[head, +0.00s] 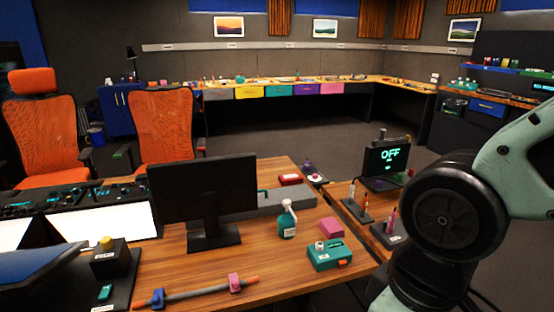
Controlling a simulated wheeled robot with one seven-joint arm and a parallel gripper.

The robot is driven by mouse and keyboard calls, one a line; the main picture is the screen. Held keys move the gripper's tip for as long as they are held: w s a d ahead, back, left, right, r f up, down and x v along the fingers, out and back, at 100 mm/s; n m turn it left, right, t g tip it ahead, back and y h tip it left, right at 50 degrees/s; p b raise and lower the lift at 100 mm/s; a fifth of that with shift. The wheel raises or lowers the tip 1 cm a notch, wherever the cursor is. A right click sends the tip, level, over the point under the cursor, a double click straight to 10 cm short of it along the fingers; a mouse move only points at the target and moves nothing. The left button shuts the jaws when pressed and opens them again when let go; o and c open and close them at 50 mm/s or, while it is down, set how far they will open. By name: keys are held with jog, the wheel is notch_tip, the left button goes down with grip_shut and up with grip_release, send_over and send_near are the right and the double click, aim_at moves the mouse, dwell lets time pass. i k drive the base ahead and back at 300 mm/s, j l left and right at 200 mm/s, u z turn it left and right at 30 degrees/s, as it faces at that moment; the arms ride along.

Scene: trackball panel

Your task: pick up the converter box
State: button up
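No thing in view is clearly marked as the converter box, and the labels are too small to read. Box-like things on the wooden desk are a teal box (325,260) with a pale knob on top and an orange patch at its front, a small pink box (331,228) behind it, and a red box (290,179) farther back. A black box (108,262) with a yellow knob stands at the left. My arm shows at the right edge, but my gripper is not in view.
A black monitor (203,190) and a teal spray bottle (287,220) stand on the desk (270,257). A bar with pink and blue clamps (195,293) lies along the front. Right of it are pen stands and an "OFF" display (387,160). Orange chairs (165,125) stand behind.

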aim_at(327, 254)
jog(key=i+j+u, duration=0.1)
jog(key=i+u, duration=0.15)
jog(key=u, duration=0.25)
jog(key=i+u, duration=0.25)
jog(key=u, duration=0.2)
